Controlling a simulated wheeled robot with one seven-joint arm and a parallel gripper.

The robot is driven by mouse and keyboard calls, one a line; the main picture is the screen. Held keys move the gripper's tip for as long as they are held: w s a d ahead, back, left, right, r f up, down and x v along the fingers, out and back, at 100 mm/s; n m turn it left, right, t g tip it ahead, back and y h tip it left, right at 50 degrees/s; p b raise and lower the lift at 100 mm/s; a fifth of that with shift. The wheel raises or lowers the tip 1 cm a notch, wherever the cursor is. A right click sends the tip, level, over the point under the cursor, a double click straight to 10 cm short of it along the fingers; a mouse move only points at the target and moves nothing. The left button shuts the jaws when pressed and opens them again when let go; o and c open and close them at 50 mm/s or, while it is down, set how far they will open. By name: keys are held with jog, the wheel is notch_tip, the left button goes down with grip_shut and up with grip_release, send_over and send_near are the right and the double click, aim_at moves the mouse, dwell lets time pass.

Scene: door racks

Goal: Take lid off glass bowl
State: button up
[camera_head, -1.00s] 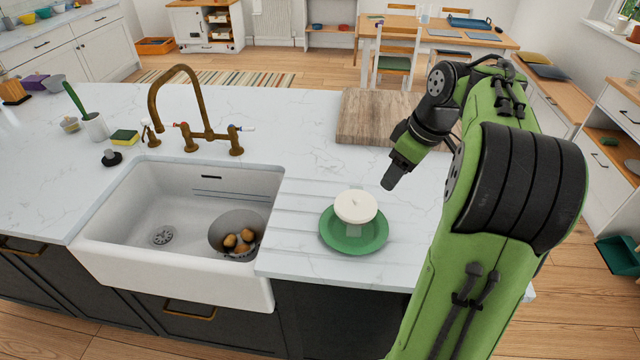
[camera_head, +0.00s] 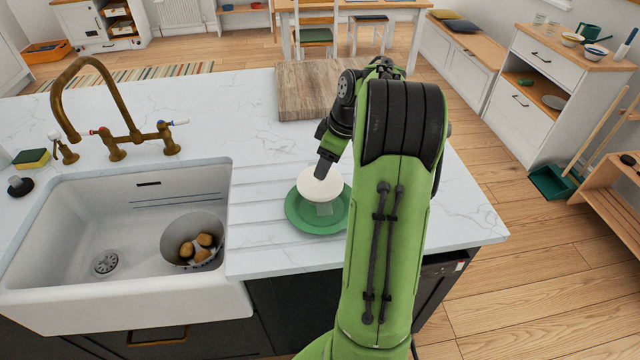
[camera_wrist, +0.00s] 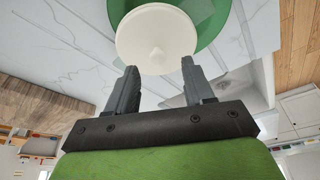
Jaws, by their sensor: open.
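A white round lid (camera_head: 320,186) with a small knob sits on the glass bowl (camera_head: 325,208), which stands on a green plate (camera_head: 300,220) on the counter. The bowl shows only faintly below the lid. In the wrist view, the lid (camera_wrist: 150,30) with its pale knob lies just beyond my fingertips, over the green plate (camera_wrist: 215,15). My gripper (camera_wrist: 158,75) is open and empty, its two fingers apart and pointing at the lid. In the head view, my gripper (camera_head: 325,165) is at the lid's far edge, partly hidden by my arm; I cannot tell if it touches.
A white sink (camera_head: 90,235) lies to the left, with a grey bowl (camera_head: 180,230) of several brown items inside. A brass tap (camera_head: 115,130) stands behind it. A wooden board (camera_head: 300,88) lies at the back. The counter right of my arm is clear.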

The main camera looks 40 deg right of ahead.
jog(key=x, duration=0.4)
jog(key=shift+w+d+b, duration=0.1)
jog(key=shift+w+b, duration=0.15)
jog(key=shift+b, duration=0.05)
jog(key=shift+s, duration=0.1)
jog(key=shift+r, duration=0.1)
grip_shut()
